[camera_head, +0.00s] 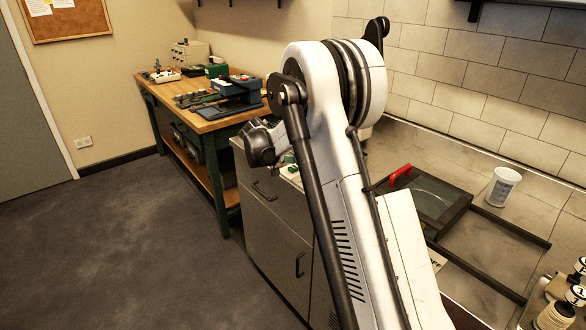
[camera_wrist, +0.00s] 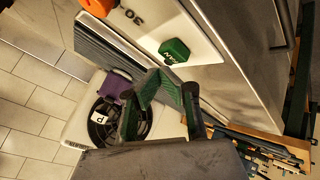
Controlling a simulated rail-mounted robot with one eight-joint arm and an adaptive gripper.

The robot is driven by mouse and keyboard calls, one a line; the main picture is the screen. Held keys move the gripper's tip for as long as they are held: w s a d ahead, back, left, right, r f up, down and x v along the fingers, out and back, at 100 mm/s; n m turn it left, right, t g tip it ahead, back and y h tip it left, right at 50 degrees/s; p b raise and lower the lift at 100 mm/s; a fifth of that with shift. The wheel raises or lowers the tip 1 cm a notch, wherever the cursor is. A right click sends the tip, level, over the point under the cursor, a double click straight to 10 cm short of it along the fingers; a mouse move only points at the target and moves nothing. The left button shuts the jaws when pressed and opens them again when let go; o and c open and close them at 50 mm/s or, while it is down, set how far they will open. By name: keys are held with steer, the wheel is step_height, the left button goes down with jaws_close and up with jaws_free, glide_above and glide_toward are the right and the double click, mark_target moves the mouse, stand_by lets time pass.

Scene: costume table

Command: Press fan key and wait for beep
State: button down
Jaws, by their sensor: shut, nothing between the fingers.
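A green key (camera_wrist: 173,50) with dark lettering I cannot read surely sits on a pale panel (camera_wrist: 205,47) in the wrist view. An orange key (camera_wrist: 97,7) is at the top edge of that view, cut off. A black round grille (camera_wrist: 112,124) with a small white "P" label lies at lower left, beside a purple block (camera_wrist: 117,86). I cannot tell for sure which one is the fan key. My gripper (camera_wrist: 159,86) is shut and empty, its tips appearing just below the green key in the picture. Whether they touch anything is unclear. In the head view my arm hides most of this area.
A wooden workbench (camera_head: 233,119) with tools stands at the back left in the head view. On the tiled counter to the right are a dark tray with a red handle (camera_head: 401,176), a white cup (camera_head: 502,186) and spools (camera_head: 556,316). The floor at left is clear.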

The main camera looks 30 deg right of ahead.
mark_target(292, 167)
steer(key=shift+f, duration=0.1)
steer(key=shift+f+b, duration=0.35)
steer(key=shift+b, duration=0.15)
steer(key=shift+f+b, duration=0.4)
steer(key=shift+f, duration=0.05)
stand_by(0.7)
steer(key=shift+r, duration=0.1)
steer(key=shift+r+p, duration=0.3)
steer(key=shift+r, duration=0.5)
steer(key=shift+r, duration=0.1)
steer(key=shift+r+p, duration=1)
steer(key=shift+r, duration=1.4)
